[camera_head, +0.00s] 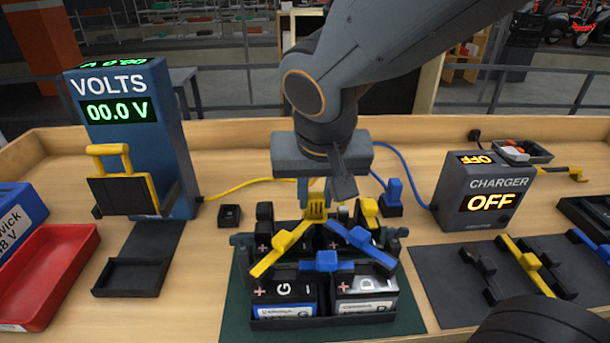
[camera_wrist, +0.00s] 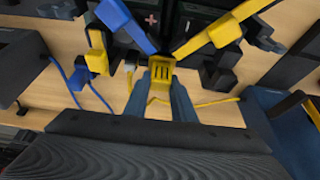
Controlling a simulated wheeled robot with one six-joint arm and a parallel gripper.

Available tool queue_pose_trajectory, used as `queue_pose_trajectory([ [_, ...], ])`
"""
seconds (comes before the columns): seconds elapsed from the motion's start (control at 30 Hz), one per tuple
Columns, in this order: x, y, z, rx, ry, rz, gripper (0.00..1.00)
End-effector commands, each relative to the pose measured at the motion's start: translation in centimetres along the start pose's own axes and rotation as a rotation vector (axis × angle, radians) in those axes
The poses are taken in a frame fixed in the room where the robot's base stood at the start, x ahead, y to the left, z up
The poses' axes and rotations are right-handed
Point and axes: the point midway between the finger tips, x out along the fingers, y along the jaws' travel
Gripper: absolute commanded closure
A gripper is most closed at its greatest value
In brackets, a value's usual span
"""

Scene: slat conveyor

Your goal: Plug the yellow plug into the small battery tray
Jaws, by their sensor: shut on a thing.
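My gripper (camera_head: 316,196) is shut on the yellow plug (camera_head: 317,210), with the plug's slotted face showing. In the wrist view the yellow plug (camera_wrist: 160,74) sits between the two fingertips. The gripper hangs just behind the battery tray (camera_head: 282,324), which stands on a green mat and holds several batteries joined by yellow and blue bars. The plug's lower end is partly hidden behind the bars, so I cannot tell whether it touches anything there. A yellow cable (camera_head: 245,187) runs from the plug side toward the voltmeter.
A blue plug (camera_head: 391,193) stands in a black holder at right, near the charger (camera_head: 482,190) reading OFF. The voltmeter (camera_head: 132,130) reads 00.0 V. A small black block (camera_head: 229,215) lies left of the gripper. A red tray (camera_head: 45,272) is far left.

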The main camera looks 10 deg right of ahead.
Motion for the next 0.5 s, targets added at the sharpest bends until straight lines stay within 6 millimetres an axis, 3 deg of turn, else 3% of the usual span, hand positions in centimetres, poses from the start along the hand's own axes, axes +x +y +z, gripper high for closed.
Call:
queue_pose_trajectory([
  [0.3, 0.57, -0.02, 0.2, 0.0, 0.0, 0.0, 0.99],
  [0.33, 0.49, -0.02, 0.18, 0.0, 0.0, 0.0, 0.72],
  [0.43, 0.45, -0.02, 0.17, 0.0, 0.0, 0.0, 0.55],
  [0.5, 0.45, -0.01, 0.17, 0.0, 0.0, 0.0, 0.55],
])
